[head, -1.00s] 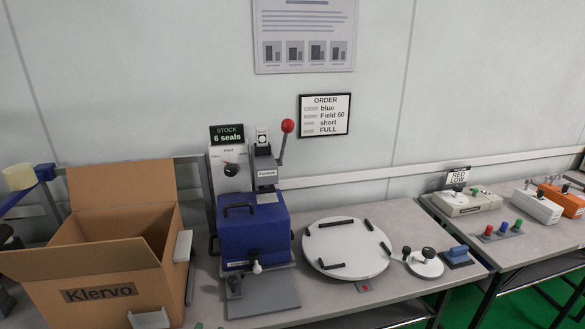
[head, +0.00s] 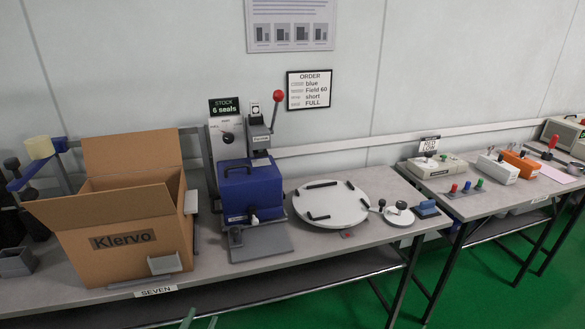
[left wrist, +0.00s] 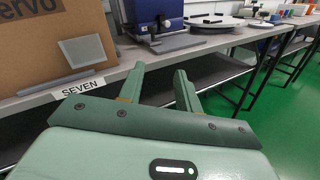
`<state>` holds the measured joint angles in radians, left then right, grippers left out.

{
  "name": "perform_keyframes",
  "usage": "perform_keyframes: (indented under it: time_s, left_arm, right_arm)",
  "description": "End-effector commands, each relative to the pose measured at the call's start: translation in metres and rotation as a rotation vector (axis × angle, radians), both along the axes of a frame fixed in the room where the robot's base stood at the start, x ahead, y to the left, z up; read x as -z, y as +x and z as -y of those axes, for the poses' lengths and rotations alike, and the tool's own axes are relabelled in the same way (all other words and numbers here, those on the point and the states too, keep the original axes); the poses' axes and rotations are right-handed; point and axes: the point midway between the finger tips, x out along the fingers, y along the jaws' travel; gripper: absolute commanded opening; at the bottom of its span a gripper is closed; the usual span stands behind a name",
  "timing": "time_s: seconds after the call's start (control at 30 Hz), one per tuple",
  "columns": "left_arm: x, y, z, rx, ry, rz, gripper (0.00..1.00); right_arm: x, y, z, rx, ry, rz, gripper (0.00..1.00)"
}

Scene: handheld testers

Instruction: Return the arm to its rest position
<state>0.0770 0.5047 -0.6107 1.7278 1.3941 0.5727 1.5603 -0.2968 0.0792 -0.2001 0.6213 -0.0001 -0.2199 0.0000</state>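My left gripper (head: 201,318) shows only as two green fingertips at the bottom edge of the head view, in front of the bench. In the left wrist view the left gripper (left wrist: 160,70) has its two green fingers apart with nothing between them. It points toward the bench edge near the SEVEN label (left wrist: 78,88), below and in front of the bench top, and touches nothing that I can see. My right gripper is in neither view.
An open Klervo carton (head: 150,240) and a blue press (head: 250,190) stand on the bench (head: 300,253). A white turntable (head: 345,208) is right of the press. A second bench (head: 490,206) holds testers. Green floor (head: 480,280) lies open in front.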

Motion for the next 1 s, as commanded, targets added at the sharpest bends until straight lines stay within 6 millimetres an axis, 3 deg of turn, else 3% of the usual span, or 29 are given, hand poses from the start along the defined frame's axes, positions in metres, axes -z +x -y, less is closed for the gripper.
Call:
perform_keyframes:
  time_s: [0.17, 0.27, 0.47, 0.57, 0.67, 0.8, 0.9, 1.0]
  left_arm:
    - [0.019, -0.002, 0.002, 0.066, 0.358, 0.044, 0.34]
    - [0.043, -0.003, -0.001, 0.121, 0.668, 0.073, 0.34]
    - [0.130, -0.030, -0.021, 0.333, 1.430, 0.089, 0.34]
    - [0.189, -0.064, -0.038, 0.535, 1.808, 0.078, 0.34]
    - [0.253, -0.122, -0.060, 0.841, 2.148, 0.076, 0.34]
    - [0.323, -0.229, -0.085, 1.358, 2.407, 0.124, 0.34]
    - [0.354, -0.315, -0.094, 1.719, 2.428, 0.190, 0.34]
    - [0.367, -0.394, -0.093, 1.981, 2.350, 0.233, 0.34]
  right_arm:
    - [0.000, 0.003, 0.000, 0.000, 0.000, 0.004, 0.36]
    - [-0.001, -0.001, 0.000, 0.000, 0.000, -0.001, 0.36]
    - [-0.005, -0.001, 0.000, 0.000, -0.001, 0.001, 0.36]
    - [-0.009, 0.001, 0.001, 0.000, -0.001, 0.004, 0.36]
    - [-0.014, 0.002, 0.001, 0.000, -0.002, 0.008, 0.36]
    - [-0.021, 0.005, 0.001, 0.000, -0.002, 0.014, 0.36]
    - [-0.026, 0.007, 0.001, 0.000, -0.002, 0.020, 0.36]
    - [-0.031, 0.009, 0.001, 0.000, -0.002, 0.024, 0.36]
